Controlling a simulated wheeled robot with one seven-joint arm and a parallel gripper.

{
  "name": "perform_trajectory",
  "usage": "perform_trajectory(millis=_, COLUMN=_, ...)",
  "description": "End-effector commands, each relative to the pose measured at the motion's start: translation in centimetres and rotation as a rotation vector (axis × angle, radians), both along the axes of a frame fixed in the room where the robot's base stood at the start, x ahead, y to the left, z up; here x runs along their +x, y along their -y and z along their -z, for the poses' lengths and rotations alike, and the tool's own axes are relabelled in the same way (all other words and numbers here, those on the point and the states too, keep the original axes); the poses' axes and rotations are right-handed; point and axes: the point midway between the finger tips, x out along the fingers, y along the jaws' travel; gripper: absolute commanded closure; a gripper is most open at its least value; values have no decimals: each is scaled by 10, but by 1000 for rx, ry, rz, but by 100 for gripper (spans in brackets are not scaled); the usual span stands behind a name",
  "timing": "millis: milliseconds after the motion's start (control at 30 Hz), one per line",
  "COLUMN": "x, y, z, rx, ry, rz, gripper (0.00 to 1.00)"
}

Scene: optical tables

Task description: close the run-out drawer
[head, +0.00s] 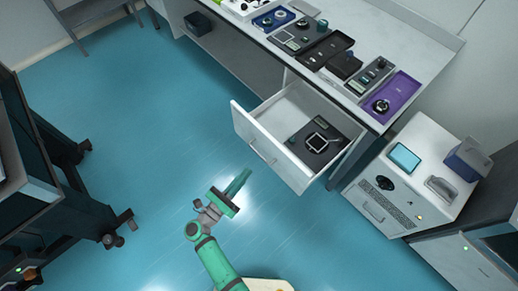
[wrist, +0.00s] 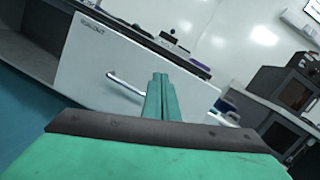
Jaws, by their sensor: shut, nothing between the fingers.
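The run-out drawer (head: 262,143) sticks out from under the white bench in the head view. It is pulled well open, with a dark tray and a small framed device (head: 318,143) inside. Its white front and bar handle (wrist: 124,84) show in the wrist view. My gripper (head: 243,176) is in front of the drawer, a little to the left of and below its front in the head view. The green fingers (wrist: 160,82) are together and empty, pointing toward the drawer front. In the wrist view they overlap the front just right of the handle; whether they touch it is unclear, but the head view shows a gap.
The bench top (head: 335,72) carries several trays and instruments, including a purple tray (head: 395,98). A white cabinet (head: 408,185) stands right of the drawer. A dark wheeled cart (head: 50,190) stands at left. The blue floor (head: 150,130) between is clear.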

Motion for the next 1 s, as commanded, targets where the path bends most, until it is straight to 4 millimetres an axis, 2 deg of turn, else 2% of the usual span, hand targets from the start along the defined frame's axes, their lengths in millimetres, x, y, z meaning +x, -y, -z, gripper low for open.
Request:
perform_trajectory(millis=33, x=10, y=-12, z=5, rx=71, ry=24, rz=13, gripper=100)
perform_trajectory(millis=200, x=25, y=-38, z=23, rx=269, ry=86, rz=79, gripper=100)
perform_trajectory(millis=433, x=30, y=-51, z=32, rx=367, ry=118, rz=122, gripper=100)
perform_trajectory(millis=667, x=46, y=-34, z=32, rx=370, ry=120, rz=128, gripper=100)
perform_trajectory(millis=1000, x=91, y=11, z=32, rx=369, ry=120, rz=127, gripper=100)
